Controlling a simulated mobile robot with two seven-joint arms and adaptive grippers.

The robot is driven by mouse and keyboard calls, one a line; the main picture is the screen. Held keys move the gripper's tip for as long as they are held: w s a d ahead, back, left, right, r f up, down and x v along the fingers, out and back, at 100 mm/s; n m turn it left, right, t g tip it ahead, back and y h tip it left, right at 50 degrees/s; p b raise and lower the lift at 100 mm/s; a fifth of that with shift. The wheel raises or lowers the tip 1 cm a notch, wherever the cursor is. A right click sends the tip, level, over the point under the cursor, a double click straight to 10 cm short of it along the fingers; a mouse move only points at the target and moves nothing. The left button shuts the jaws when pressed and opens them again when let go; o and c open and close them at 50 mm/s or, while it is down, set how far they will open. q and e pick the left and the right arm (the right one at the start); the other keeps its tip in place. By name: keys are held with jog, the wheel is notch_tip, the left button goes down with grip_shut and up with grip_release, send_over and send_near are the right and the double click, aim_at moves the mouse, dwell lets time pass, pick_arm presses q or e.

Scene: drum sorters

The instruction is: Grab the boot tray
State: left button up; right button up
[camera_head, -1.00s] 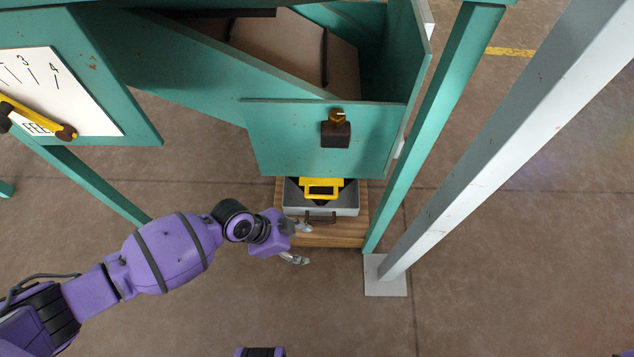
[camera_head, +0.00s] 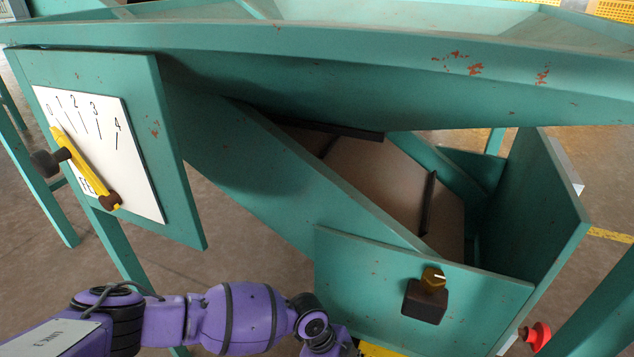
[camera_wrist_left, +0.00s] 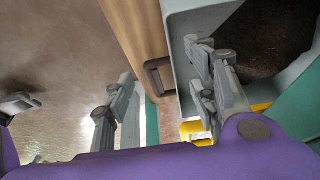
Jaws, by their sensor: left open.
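The grey boot tray (camera_wrist_left: 182,30) shows at the upper right of the left wrist view, with dark stuff inside. My left gripper (camera_wrist_left: 163,72) is open. One finger is left of the tan wooden board (camera_wrist_left: 133,28) beside the tray; the other overlaps the tray's wall and inside in the picture. I cannot tell whether it touches. A dark handle (camera_wrist_left: 157,78) shows between the fingers. My right gripper is not in view.
A dial board (camera_head: 130,150) with a yellow pointer is at left. A yellow part (camera_wrist_left: 197,130) lies near the tray. A red knob (camera_head: 537,335) is at lower right.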

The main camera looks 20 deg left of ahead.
pick_arm(q)
jog(key=b+x, duration=0.2)
jog(key=x, duration=0.3)
jog(key=shift+w+b, duration=0.1)
jog(key=shift+b, duration=0.3)
jog(key=shift+r, duration=0.15)
jog(key=shift+c, duration=0.8)
jog(key=c, duration=1.2)
jog(key=shift+w+d, duration=0.1)
grip_shut()
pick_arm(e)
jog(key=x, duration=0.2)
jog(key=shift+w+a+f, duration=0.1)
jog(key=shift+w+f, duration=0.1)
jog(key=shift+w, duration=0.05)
